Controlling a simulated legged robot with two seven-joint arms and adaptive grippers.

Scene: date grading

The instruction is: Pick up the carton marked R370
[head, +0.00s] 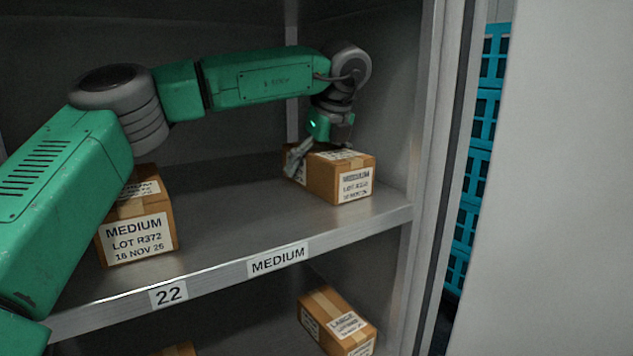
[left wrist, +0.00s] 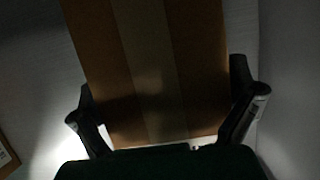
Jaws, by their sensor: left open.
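A brown carton (head: 325,182) with white labels sits on the right end of the shelf in the head view. Its front label reads MEDIUM; the lot number is too small to read surely. My left gripper (head: 322,150) is over this carton, pointing down, with one finger at its left side. In the left wrist view the carton (left wrist: 150,60) fills the middle, with its pale tape strip running between the two open fingers of the left gripper (left wrist: 165,112). The fingers lie on either side of it; contact cannot be told. My right gripper is not in view.
A carton marked MEDIUM LOT R372 (head: 139,240) stands on the same shelf (head: 225,255) at the left, close to my left arm. A carton marked LARGE (head: 330,312) lies on the shelf below. A metal upright (head: 430,130) borders the right side. Blue crates (head: 480,160) stand beyond it.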

